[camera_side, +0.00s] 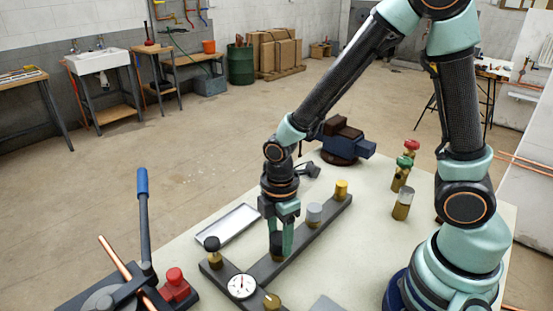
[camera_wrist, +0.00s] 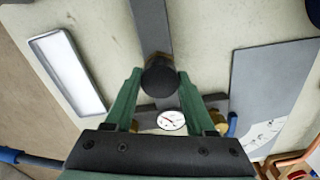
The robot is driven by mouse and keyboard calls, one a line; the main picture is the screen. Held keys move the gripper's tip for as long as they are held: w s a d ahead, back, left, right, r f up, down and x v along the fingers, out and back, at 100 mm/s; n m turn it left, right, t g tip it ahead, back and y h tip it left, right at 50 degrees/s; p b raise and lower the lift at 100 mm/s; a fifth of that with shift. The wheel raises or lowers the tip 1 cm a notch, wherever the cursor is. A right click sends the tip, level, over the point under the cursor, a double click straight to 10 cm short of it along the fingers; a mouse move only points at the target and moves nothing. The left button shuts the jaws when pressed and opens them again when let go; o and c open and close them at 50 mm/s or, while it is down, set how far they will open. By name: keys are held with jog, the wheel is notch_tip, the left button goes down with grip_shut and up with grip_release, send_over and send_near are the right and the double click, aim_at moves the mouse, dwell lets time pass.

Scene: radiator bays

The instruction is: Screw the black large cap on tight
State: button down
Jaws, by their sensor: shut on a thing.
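The black large cap (camera_side: 277,241) sits between the fingers of my gripper (camera_side: 281,240), which is shut on it from above. Brass shows just under the cap, on the dark bar. In the wrist view the cap (camera_wrist: 160,78) is a round black disc between the green fingertips (camera_wrist: 159,82). The fingers hide part of its sides, so I cannot tell how far it is seated. Another black cap (camera_side: 212,243) tops a brass neck at the left end of the bar.
The dark bar (camera_side: 300,238) also carries a grey cap (camera_side: 314,212), a yellow cap (camera_side: 341,187) and a round dial (camera_side: 241,286). A tray (camera_side: 230,221) lies left. A blue vise (camera_side: 347,146) stands behind. Valves with red (camera_side: 411,145) and green handles stand right. A blue-handled lever (camera_side: 142,190) rises front left.

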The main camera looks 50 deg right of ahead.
jog(key=m, duration=1.3)
jog(key=shift+c, duration=2.2)
grip_release()
jog(key=shift+r, duration=0.1)
jog(key=shift+r, duration=3.4)
